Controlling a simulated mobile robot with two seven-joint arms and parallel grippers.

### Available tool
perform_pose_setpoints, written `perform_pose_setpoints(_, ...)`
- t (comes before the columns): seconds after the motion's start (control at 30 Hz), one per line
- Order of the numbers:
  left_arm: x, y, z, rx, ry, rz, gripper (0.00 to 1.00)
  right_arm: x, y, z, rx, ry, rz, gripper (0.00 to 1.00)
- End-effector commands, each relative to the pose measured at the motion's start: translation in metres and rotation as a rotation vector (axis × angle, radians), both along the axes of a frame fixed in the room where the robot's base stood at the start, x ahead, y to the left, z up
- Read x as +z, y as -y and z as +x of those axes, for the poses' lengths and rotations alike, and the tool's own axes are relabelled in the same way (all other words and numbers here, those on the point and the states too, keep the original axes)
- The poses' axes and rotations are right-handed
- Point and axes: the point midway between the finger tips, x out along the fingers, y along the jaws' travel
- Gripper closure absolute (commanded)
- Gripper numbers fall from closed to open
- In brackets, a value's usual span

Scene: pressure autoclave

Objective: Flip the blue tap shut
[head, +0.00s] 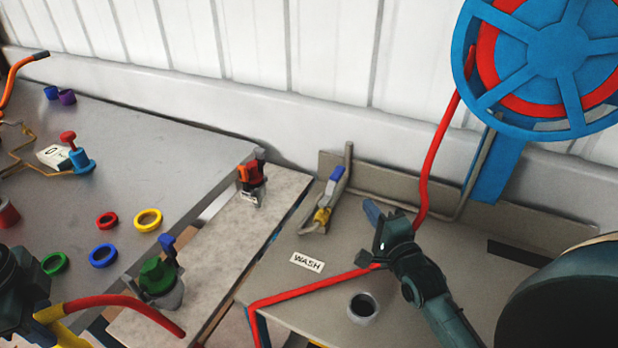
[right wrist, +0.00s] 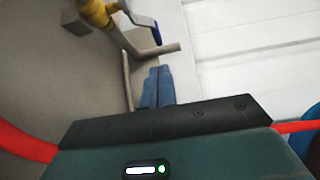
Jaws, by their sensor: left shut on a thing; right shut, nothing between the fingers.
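The blue tap lever (head: 336,178) sits on a yellow valve body (head: 322,215) with grey pipe, at the back of the wash bench. In the head view the lever points up and slightly right. The right wrist view shows the blue lever (right wrist: 157,33) and yellow valve body (right wrist: 95,12) at the top. My right gripper (head: 372,211) is shut and empty, right of the tap and apart from it. Its blue fingertips (right wrist: 156,82) point toward the tap's pipe. My left gripper (head: 46,313), partly cut off at lower left, is shut on the red hose's yellow end (head: 72,331).
The red hose (head: 320,284) runs from the blue reel (head: 566,46) behind my right gripper and across the wash bench (head: 300,292). A grey cup-like opening (head: 363,307) and the WASH label (head: 307,262) are nearby. A green valve (head: 157,276) and a red one (head: 252,180) stand left.

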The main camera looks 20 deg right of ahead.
Motion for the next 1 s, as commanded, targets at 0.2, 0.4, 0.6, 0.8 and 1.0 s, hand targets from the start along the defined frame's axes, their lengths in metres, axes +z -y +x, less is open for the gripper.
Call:
perform_pose_setpoints(0.2, 0.002, 0.000, 0.000, 0.001, 0.001, 0.000, 1.00, 0.001, 0.001, 0.012, 0.001, 0.003, -0.001, 1.00)
perform_pose_setpoints(0.4, 0.004, 0.000, 0.000, 0.001, 0.001, 0.000, 1.00, 0.002, 0.004, 0.048, 0.000, 0.002, -0.001, 1.00)
perform_pose_setpoints(0.6, 0.005, 0.000, 0.000, 0.001, 0.001, 0.000, 1.00, 0.001, 0.006, 0.081, 0.000, 0.002, -0.001, 1.00)
perform_pose_setpoints(0.8, 0.005, 0.000, 0.000, 0.001, 0.001, -0.001, 1.00, 0.000, 0.007, 0.098, 0.001, 0.000, 0.000, 1.00)
perform_pose_setpoints(1.0, 0.005, 0.000, 0.000, 0.001, 0.001, 0.000, 1.00, 0.000, 0.008, 0.100, 0.001, 0.000, -0.001, 1.00)
